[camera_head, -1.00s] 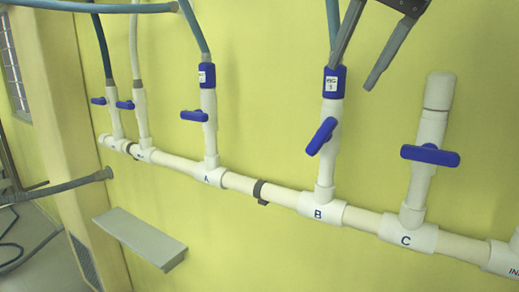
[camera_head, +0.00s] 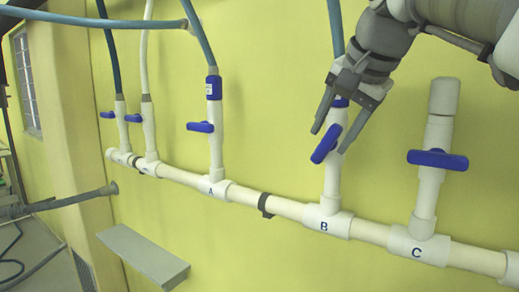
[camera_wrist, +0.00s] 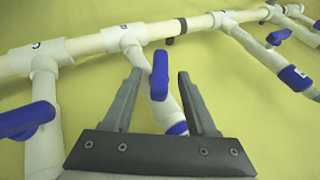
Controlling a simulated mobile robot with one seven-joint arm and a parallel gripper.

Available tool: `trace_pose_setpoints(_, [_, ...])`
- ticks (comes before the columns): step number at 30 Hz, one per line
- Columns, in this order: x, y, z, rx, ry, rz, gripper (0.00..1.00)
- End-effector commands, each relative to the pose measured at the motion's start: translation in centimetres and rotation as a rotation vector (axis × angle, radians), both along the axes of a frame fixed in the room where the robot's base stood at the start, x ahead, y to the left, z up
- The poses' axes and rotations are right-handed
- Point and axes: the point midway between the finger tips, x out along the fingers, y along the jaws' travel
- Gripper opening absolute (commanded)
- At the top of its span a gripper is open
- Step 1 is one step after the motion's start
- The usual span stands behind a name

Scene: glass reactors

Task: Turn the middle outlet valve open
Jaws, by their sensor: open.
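The middle outlet valve is the one over the pipe tee marked B (camera_head: 323,222). Its blue handle (camera_head: 325,144) is tilted, lying at a slant to its white stem. My gripper (camera_head: 329,141) is open at this handle, with a finger on either side of it in the picture. In the wrist view the blue handle (camera_wrist: 159,75) shows between the two open fingertips (camera_wrist: 159,74), with gaps on both sides. I cannot tell whether the fingers reach to its depth. The gripper partly hides the blue collar above the handle.
Valve A's blue handle (camera_head: 200,127) on the left and valve C's blue handle (camera_head: 437,159) on the right lie crosswise to their stems. A hose (camera_head: 336,28) rises behind my gripper. A grey shelf (camera_head: 143,257) juts out at lower left.

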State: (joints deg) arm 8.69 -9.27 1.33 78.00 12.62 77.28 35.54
Motion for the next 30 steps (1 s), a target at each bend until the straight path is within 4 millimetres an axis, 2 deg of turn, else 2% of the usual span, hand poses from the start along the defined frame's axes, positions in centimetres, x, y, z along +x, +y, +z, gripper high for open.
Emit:
trace_pose_setpoints(1, [0.5, 0.2, -1.0, 0.0, 0.004, 0.001, 0.57])
trace_pose_setpoints(6, [1.6, 0.4, -2.4, 0.0, 0.002, -0.001, 0.57])
trace_pose_setpoints(18, [2.1, 0.5, -2.9, 0.0, 0.0, 0.0, 0.57])
trace_pose_setpoints(27, [2.0, 0.5, -2.9, 0.0, -0.001, -0.001, 0.04])
trace_pose_setpoints(28, [2.0, 0.5, -2.8, 0.0, -0.001, -0.001, 0.0])
trace_pose_setpoints(30, [2.0, 0.5, -2.8, 0.0, -0.001, -0.001, 0.0])
